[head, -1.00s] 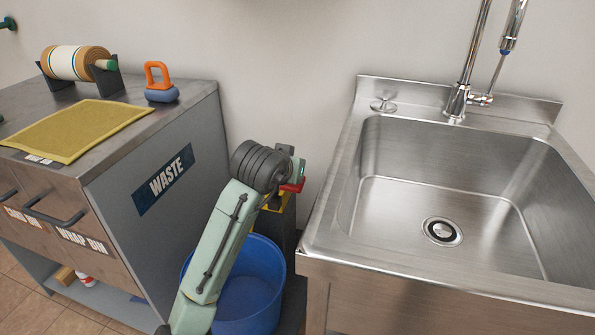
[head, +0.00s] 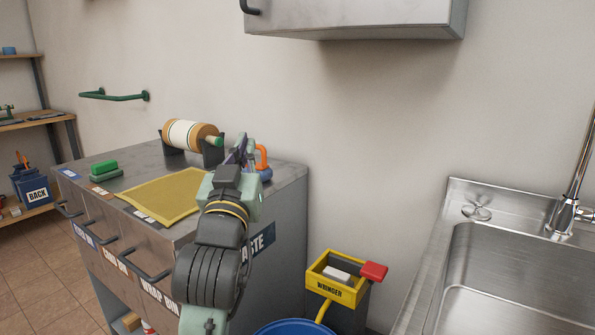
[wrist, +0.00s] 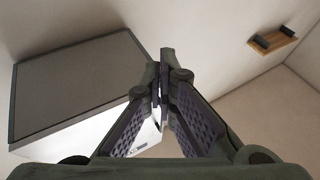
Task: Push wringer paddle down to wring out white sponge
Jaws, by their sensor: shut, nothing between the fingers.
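The yellow wringer (head: 337,290), labelled "WRINGER", stands low between the grey cabinet and the sink in the head view. The white sponge (head: 337,274) lies inside its open top. The red paddle (head: 374,271) sticks out at the wringer's right upper side. My gripper (head: 243,148) is raised over the cabinet top, up and to the left of the wringer and well apart from it. In the wrist view its fingers (wrist: 161,90) meet at the tips and hold nothing. Neither wringer nor sponge shows in the wrist view.
A blue bucket (head: 292,328) stands in front of the wringer. The steel sink (head: 500,275) is at the right. The cabinet top (head: 285,178) holds a yellow mat (head: 165,195), a tape roll (head: 190,135), a green block (head: 104,170) and an orange-handled object (head: 262,158). A wall cabinet (head: 355,18) hangs above.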

